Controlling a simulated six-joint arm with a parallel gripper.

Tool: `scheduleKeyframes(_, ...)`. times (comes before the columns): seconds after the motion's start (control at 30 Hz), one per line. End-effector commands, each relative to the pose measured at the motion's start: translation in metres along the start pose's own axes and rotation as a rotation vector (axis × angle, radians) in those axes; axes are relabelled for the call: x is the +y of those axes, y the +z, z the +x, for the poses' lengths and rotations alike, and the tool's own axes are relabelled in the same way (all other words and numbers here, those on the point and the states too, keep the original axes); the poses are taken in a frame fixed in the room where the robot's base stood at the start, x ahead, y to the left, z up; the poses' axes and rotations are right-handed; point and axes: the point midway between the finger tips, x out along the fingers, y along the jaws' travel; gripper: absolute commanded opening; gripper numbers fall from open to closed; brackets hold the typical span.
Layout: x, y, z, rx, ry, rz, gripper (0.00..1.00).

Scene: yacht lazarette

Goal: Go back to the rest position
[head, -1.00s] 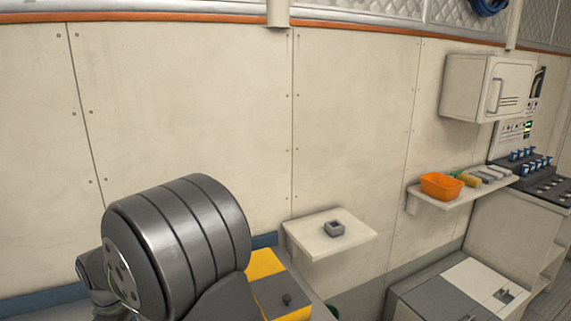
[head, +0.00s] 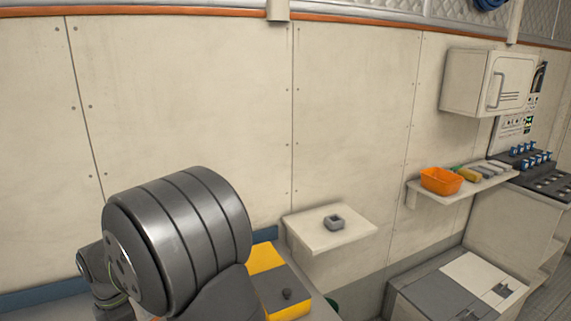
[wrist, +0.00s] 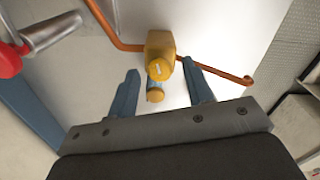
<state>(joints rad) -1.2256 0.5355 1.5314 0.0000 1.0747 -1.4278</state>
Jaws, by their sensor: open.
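My gripper (wrist: 160,66) shows in the wrist view with its two blue fingers spread apart and nothing held between them. A yellow fitting (wrist: 160,50) on an orange pipe (wrist: 120,40) appears beyond the fingertips, lined up with the gap. The distance from the fingers to it is hard to tell. In the head view my gripper is out of sight, and my large grey arm link fills the lower left.
A small shelf (head: 305,237) holds a grey square piece (head: 334,222). A longer shelf (head: 452,198) at right carries an orange bin (head: 441,180). A white cabinet (head: 470,82) hangs above. A yellow and grey box (head: 290,310) stands beside my arm. A red part (wrist: 10,60) shows at the wrist view's left edge.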

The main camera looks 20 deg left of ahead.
Motion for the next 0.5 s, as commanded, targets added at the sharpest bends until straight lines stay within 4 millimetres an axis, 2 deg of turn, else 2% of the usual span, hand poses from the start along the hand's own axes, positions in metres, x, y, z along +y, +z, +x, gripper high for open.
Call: scheduleKeyframes(0.5, 0.0000, 0.0000, 0.0000, 0.000, 0.000, -0.389, 0.47)
